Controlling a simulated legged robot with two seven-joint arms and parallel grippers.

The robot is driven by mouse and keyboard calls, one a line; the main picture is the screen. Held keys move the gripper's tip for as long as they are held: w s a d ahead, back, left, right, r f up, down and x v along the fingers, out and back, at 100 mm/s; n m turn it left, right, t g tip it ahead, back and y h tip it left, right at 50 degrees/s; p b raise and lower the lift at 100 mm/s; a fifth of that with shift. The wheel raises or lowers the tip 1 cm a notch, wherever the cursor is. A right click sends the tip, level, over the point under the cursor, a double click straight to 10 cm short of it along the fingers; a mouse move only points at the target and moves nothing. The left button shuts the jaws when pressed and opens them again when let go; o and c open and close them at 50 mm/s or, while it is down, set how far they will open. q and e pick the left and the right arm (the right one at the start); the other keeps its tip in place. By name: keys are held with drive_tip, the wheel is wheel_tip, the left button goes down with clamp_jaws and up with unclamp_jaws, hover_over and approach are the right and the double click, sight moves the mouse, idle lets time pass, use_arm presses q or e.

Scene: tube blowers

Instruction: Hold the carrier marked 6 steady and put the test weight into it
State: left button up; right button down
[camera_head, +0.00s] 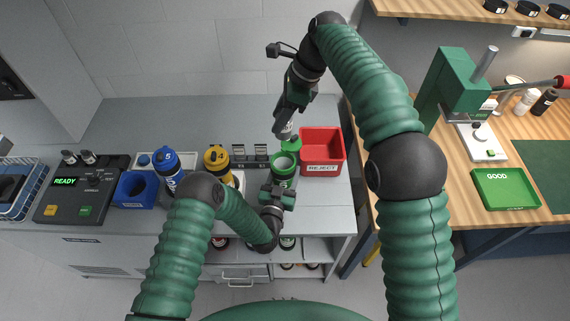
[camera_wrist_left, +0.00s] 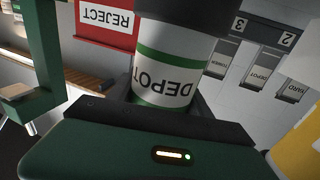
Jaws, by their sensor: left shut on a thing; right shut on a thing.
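A green carrier (camera_head: 284,166) stands upright near the front right of the grey bench, with its round mouth facing up; its number cannot be seen. My left gripper (camera_head: 281,188) is shut on its side. In the left wrist view the carrier (camera_wrist_left: 165,75) shows a white label reading DEPOT with a green band, between my fingers. My right gripper (camera_head: 288,118) comes down from above and behind, shut on a small grey thing (camera_head: 285,131), likely the test weight. It is above and behind the mouth, outside it. A green cap-like part (camera_head: 292,146) shows just below the weight.
A red REJECT bin (camera_head: 322,170) stands close right of the carrier. The yellow carrier 4 (camera_head: 217,158) and blue carrier 5 (camera_head: 167,168) stand to the left. A control panel reading READY (camera_head: 66,182) is at the far left.

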drive_tip(key=shift+h, duration=0.3)
drive_tip(key=f, duration=0.5)
drive_tip(key=shift+a+f, duration=0.2)
drive_tip(key=shift+f, duration=0.1)
drive_tip(key=shift+a+f, duration=0.1)
drive_tip(key=shift+f, duration=2.15)
drive_tip(key=shift+s+f, duration=0.15)
drive_tip(key=shift+f, duration=1.9)
drive_tip(key=c, duration=0.8)
unclamp_jaws()
